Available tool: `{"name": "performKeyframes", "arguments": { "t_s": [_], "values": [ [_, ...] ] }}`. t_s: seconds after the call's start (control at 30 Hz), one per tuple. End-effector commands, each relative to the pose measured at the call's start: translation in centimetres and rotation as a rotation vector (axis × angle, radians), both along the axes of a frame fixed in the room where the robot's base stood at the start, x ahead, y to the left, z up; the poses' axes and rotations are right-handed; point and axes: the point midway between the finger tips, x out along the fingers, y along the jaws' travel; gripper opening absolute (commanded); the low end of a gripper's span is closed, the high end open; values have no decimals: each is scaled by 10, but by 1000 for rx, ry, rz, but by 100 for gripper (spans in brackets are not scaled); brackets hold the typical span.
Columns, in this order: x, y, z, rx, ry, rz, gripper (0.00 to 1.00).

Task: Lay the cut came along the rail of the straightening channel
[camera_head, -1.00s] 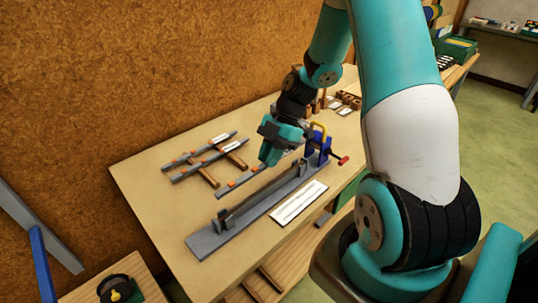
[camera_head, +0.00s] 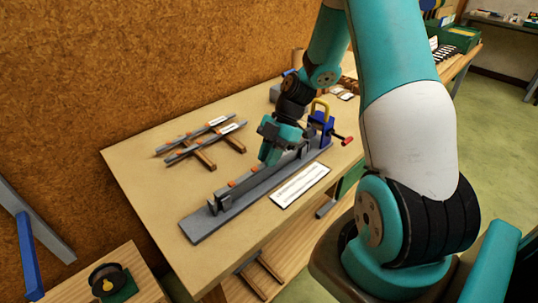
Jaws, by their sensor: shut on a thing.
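The straightening channel (camera_head: 205,225) is a long grey bar fixture lying slantwise on the bench. It has a raised rail (camera_head: 245,198) and a small upright post at its near left end. My gripper (camera_head: 266,157) is over its back side, shut on the came (camera_head: 241,179), a thin grey strip with orange marks. The came runs nearly parallel to the rail, close along its back side. I cannot tell whether it touches the rail or hangs just above it. Its far part is hidden behind my gripper.
A rack (camera_head: 203,157) with labelled grey strips stands on the bench behind. A blue clamp (camera_head: 321,123) with a yellow handle and red knob is at the channel's far end. A white label card (camera_head: 300,186) lies in front. The bench's left part is clear.

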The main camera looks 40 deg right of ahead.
Motion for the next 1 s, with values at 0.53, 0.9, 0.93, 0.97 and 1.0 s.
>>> {"name": "performKeyframes", "arguments": {
  "t_s": [0.53,0.9,0.93,0.97,1.0],
  "values": [
    [0,0,-6,0,0,0,0],
    [0,0,-6,0,0,0,46],
    [0,0,-6,0,0,0,46],
    [0,0,-6,0,1,0,46],
    [0,0,-5,0,1,-1,46]
  ]
}}
